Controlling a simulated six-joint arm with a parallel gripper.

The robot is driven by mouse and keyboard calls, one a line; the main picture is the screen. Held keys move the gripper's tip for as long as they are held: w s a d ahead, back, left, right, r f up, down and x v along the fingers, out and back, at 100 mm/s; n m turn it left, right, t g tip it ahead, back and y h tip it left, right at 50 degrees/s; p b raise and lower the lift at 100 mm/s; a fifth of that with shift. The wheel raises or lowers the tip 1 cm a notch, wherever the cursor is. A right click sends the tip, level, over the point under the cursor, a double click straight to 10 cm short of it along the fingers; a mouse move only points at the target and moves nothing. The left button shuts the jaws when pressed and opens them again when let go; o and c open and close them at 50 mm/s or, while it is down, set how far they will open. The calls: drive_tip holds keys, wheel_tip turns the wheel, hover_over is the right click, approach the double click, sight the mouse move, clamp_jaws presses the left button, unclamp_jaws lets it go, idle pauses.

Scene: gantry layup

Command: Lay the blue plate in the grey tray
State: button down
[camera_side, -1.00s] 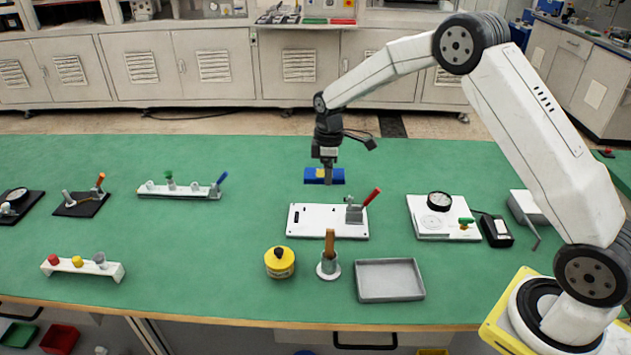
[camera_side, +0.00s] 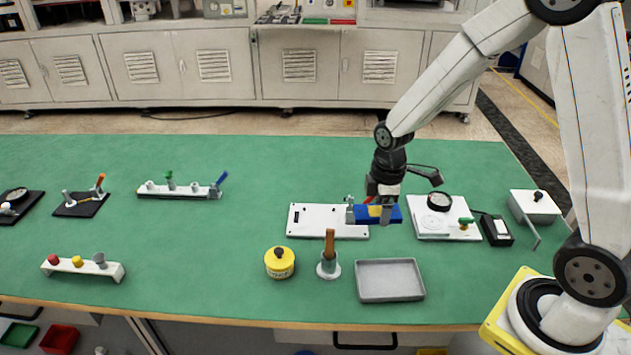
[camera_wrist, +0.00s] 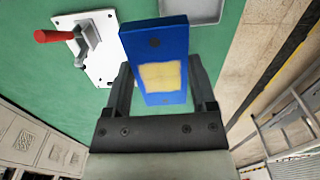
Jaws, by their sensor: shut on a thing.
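The blue plate (camera_side: 393,215) has a pale yellow patch. My gripper (camera_side: 385,208) is shut on it and holds it up over the bench, near the right end of the white clamp board. In the wrist view the blue plate (camera_wrist: 158,45) stands between my gripper's two fingers (camera_wrist: 162,90). The grey tray (camera_side: 390,281) lies flat and empty nearer the bench's front edge, below the plate in the side view. Part of the tray (camera_wrist: 190,8) also shows at the top of the wrist view.
The white board (camera_side: 315,222) carries a toggle clamp with a red handle (camera_wrist: 54,36). A brush in a holder (camera_side: 328,264) and a yellow pot (camera_side: 279,263) stand left of the tray. A white gauge board (camera_side: 430,230) lies right of the plate. Bench right of the tray is clear.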

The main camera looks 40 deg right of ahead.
drive_tip(key=s, duration=0.7)
hover_over(392, 281)
wheel_tip(392, 281, down, 8)
idle(0.5)
drive_tip(key=shift+f, duration=2.15)
drive_tip(key=shift+f, duration=1.75)
drive_tip(key=shift+f, duration=0.2)
unclamp_jaws()
